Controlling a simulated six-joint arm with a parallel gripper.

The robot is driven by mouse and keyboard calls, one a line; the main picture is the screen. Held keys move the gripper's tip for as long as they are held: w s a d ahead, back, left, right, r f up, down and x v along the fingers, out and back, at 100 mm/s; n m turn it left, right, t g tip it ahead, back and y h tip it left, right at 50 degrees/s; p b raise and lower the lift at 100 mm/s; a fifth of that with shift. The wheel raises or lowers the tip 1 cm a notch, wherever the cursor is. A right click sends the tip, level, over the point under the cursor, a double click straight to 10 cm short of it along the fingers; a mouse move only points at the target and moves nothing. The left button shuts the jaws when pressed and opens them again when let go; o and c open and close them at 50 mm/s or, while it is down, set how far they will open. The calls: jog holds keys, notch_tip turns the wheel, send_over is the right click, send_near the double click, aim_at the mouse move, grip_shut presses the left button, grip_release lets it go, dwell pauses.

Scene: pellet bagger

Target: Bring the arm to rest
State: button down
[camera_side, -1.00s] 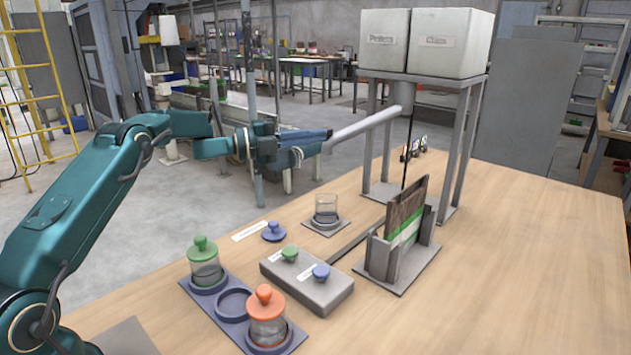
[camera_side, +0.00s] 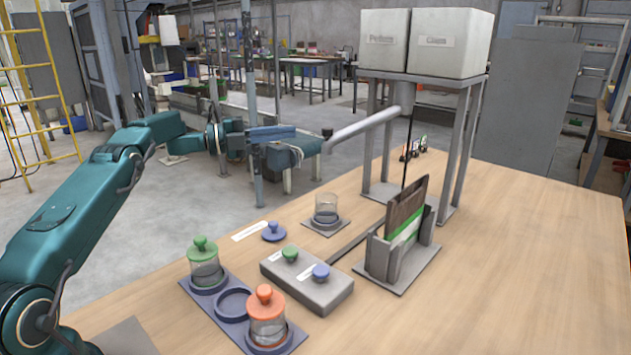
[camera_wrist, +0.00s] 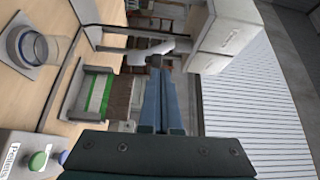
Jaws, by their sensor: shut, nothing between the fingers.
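My gripper (camera_side: 322,140) is held in the air above the far part of the table, left of the slanted grey spout (camera_side: 362,124). It is shut and empty. In the wrist view its blue fingers (camera_wrist: 157,92) lie together and point toward the spout and the bag holder. The bag (camera_side: 404,212), brown with a green band, stands upright in its grey holder (camera_side: 388,258) on the table, below and right of my gripper. It also shows in the wrist view (camera_wrist: 117,97).
Two white hoppers (camera_side: 446,42) stand on a grey frame behind the bag. An open glass jar (camera_side: 326,208), a loose blue lid (camera_side: 274,231), a button box (camera_side: 308,284), and green-lidded (camera_side: 204,268) and orange-lidded (camera_side: 266,320) jars stand nearer. The table's right side is clear.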

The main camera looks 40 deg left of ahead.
jog(key=shift+s+a, duration=0.15)
jog(key=shift+a, duration=0.75)
